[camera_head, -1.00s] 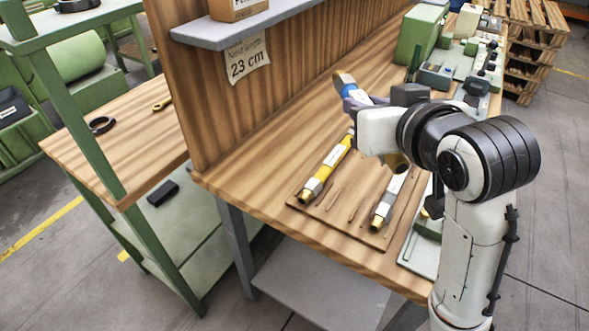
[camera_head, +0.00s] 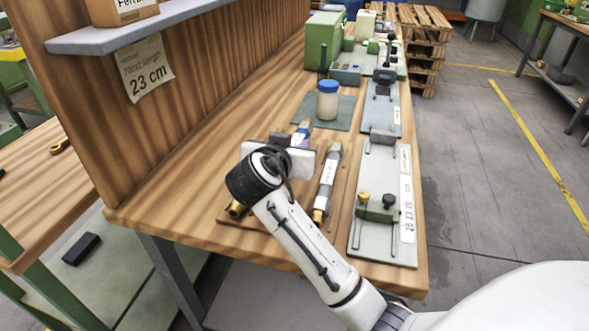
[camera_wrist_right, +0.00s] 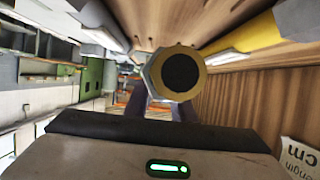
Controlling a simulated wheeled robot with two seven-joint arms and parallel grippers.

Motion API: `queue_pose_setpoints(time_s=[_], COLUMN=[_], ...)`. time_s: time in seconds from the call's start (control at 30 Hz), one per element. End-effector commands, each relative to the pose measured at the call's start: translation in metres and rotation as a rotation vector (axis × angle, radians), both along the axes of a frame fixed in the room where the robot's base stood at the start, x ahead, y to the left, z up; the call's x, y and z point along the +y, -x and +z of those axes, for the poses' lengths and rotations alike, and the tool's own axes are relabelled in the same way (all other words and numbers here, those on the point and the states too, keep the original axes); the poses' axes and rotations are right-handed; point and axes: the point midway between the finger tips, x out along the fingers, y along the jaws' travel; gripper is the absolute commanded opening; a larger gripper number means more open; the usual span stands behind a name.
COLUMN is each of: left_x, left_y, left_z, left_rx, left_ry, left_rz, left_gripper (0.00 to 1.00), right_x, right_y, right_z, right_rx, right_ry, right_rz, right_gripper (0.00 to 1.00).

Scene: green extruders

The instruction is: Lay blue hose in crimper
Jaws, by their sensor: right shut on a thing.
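My right gripper (camera_head: 292,140) is over the far end of the wooden hose board, shut on the blue hose (camera_head: 304,133). Only a short blue stretch and a grey fitting show past the gripper; my arm hides the rest. In the right wrist view, the held hose's fitting (camera_wrist_right: 180,74) faces the camera end-on, with a brass-coloured ring and dark bore. A green boxy machine (camera_head: 322,42) and several bench fixtures stand farther along; I cannot tell for sure which is the crimper. My left gripper is not in view.
A numbered gauge plate (camera_head: 372,246) with a green clamp is at right. A blue-lidded jar (camera_head: 327,104) stands on a mat beyond. A shelf (camera_head: 130,32) juts from the left wall.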

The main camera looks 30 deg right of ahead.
Motion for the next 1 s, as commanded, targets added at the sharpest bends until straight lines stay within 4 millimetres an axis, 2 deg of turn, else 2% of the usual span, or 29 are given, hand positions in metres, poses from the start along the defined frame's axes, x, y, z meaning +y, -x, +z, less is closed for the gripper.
queue_pose_setpoints(time_s=[0.4,0.8,0.83,0.93,1.0], left_x=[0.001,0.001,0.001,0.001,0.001], left_y=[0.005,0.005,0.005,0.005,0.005], left_z=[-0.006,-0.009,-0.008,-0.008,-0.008], left_rx=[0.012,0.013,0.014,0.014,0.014], left_ry=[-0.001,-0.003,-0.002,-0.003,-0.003], left_rz=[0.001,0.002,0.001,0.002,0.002], left_gripper=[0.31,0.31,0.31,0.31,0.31], right_x=[0.000,0.000,0.000,0.000,0.000], right_y=[0.000,0.000,0.000,0.000,0.000], right_z=[-0.048,-0.055,-0.054,-0.054,-0.054], right_rx=[0.001,-0.001,0.000,0.000,0.000], right_ry=[0.001,0.000,-0.001,-0.001,-0.001], right_rz=[0.002,0.002,0.002,0.002,0.002], right_gripper=[0.00,0.00,0.26,0.41,0.41])
